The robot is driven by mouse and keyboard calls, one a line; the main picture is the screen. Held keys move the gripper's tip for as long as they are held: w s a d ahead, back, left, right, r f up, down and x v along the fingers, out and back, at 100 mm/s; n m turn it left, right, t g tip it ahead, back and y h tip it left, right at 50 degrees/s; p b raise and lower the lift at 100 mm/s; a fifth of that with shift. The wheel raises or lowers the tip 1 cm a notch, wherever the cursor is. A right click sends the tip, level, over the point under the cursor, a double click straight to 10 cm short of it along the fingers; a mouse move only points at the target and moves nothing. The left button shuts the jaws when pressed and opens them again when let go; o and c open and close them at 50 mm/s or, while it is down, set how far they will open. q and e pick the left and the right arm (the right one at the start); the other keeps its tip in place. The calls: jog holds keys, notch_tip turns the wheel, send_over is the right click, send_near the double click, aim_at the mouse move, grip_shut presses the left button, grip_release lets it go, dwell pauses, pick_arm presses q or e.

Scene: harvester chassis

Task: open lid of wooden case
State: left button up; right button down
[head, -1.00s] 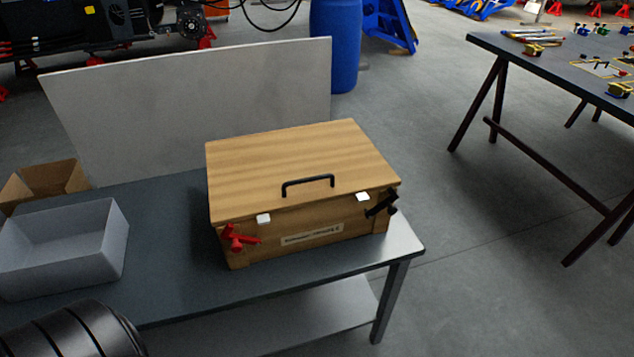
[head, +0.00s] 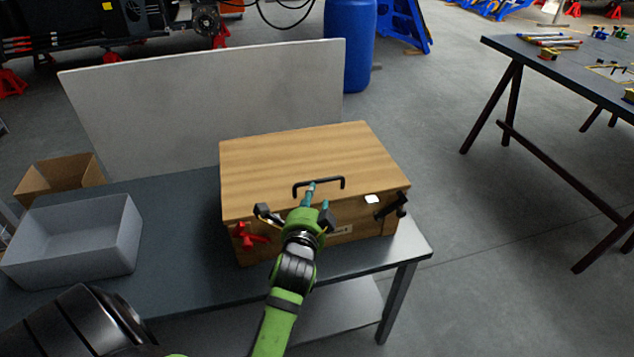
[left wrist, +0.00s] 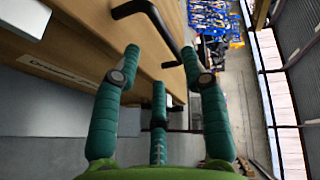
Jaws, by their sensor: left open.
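The wooden case (head: 290,160) stands on the grey table with its lid down. A black handle (head: 319,182) is on the lid near its front edge; it also shows in the left wrist view (left wrist: 158,28). A red latch (head: 250,236) is at the front left and a black latch (head: 391,206) at the front right. My left gripper (head: 317,197) is in front of the case, close to the handle. In the left wrist view its teal fingers (left wrist: 160,65) are spread and empty, with the handle just beyond the tips. The gripper hides part of the case's front. My right gripper is not seen.
A grey bin (head: 75,240) and a cardboard box (head: 60,175) stand to the left of the case. A pale panel (head: 200,110) rises behind the table (head: 180,215). A second table with tools (head: 590,70) is at the right.

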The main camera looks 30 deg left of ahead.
aim_at(317, 180)
pick_arm(q)
jog(key=x, duration=0.7)
jog(key=shift+w+a+r+p, duration=0.1)
jog(key=shift+w+r+p, duration=0.05)
jog(key=shift+r+p, duration=0.2)
grip_shut()
